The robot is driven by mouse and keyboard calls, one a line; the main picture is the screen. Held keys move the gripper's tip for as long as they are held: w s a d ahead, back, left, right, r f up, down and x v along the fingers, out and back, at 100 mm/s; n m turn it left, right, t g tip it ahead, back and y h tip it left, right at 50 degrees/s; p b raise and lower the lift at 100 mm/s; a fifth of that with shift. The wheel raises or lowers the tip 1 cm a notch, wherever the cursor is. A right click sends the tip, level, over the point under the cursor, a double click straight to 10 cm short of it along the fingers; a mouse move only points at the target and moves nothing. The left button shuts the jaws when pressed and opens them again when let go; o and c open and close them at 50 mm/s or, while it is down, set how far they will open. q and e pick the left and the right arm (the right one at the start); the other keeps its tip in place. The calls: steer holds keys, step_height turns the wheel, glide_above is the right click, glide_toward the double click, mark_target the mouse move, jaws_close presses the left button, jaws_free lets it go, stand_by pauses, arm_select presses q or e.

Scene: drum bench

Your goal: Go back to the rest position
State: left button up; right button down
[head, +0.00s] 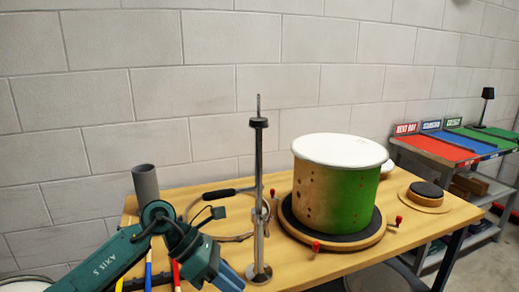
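My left arm comes in from the lower left, its green links over the near left part of the wooden bench (420,222). My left gripper (231,279) points down at the bottom edge of the head view, just left of the base of a metal stand (259,190). Its blue-grey fingertips are partly cut off or hidden, so I cannot tell whether it is open or shut. My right gripper is not in view. A drum (345,190) with a white head and a green and wood-coloured shell stands on a round turntable (305,232) right of the stand.
A grey tube (146,183) stands upright at the back left. A hoop-like ring (230,237) and a black-handled tool (218,195) lie behind my gripper. A round black pad (427,190) is at the right. A shelf with coloured trays (440,147) stands beyond.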

arm_select(q)
steer(key=s+d+r+n+t+h, duration=0.3)
steer(key=s+d+r+n+h, duration=0.15)
steer(key=d+n+h, duration=0.4)
steer(key=a+f+n+t+y+p, duration=0.1)
steer(key=a+f+n+t+y, duration=0.3)
steer(key=n+t, duration=0.65)
steer(key=a+f+n+t+y+p, duration=0.1)
steer(key=a+f+n+t+y, duration=0.35)
steer(key=n, duration=1.15)
steer(key=s+a+f+n+g+y, duration=0.2)
steer(key=s+a+f+n+y, duration=0.1)
steer(key=s+f+n, duration=0.3)
steer(key=s+a+f+n+g+y, duration=0.2)
steer(key=s+a+f+n, duration=0.4)
steer(key=f, duration=0.3)
steer(key=shift+s+a+f+n+g+y+p, duration=0.2)
steer(key=shift+s+n+g+y+p, duration=0.2)
steer(key=shift+n+g, duration=0.25)
steer(key=shift+d, duration=0.1)
